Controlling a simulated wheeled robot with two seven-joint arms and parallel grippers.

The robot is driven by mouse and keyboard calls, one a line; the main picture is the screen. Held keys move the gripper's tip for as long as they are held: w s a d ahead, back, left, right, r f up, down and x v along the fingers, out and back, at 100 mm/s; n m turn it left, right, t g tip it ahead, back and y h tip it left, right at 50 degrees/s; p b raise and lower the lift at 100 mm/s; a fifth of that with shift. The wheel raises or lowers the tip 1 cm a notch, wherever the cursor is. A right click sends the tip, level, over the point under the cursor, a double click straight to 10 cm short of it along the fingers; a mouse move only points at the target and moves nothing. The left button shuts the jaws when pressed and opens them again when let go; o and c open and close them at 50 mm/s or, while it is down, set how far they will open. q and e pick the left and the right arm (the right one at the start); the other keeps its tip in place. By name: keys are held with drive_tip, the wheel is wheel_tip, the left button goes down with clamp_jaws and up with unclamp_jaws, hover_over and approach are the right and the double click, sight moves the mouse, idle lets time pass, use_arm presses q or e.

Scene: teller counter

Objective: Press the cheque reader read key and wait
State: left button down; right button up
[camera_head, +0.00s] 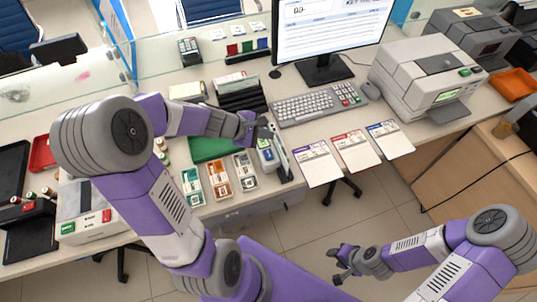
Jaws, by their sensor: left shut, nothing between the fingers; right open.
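A small pale device (266,158) with a small bluish display and a dark slot along its right side, apparently the cheque reader, sits near the front edge of the counter. My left gripper (268,133) is shut and empty above the far end of this device and partly covers it. I cannot make out the read key, nor tell whether the fingertips touch the device. My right gripper (342,264) is open and empty, low over the floor in front of the counter.
Banknote stacks (218,178) lie left of the device, and printed forms (353,150) lie to its right. A keyboard (305,106), monitor (330,25) and large grey printer (425,80) stand behind. A green mat (207,149) lies partly under my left arm.

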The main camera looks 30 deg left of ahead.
use_arm(q)
drive_tip(key=b, duration=0.5)
hover_over(266, 155)
wheel_tip(266, 155, down, 6)
drive_tip(key=shift+f, duration=0.15)
drive_tip(key=shift+f+b, duration=0.65)
drive_tip(key=shift+b, duration=0.1)
idle(0.9)
drive_tip(key=shift+f+b, duration=0.4)
drive_tip(key=shift+b, duration=0.1)
drive_tip(key=shift+f+b, duration=0.45)
idle(0.6)
drive_tip(key=shift+r, duration=0.1)
drive_tip(key=shift+r+p, duration=0.75)
drive_tip(key=shift+r, duration=0.05)
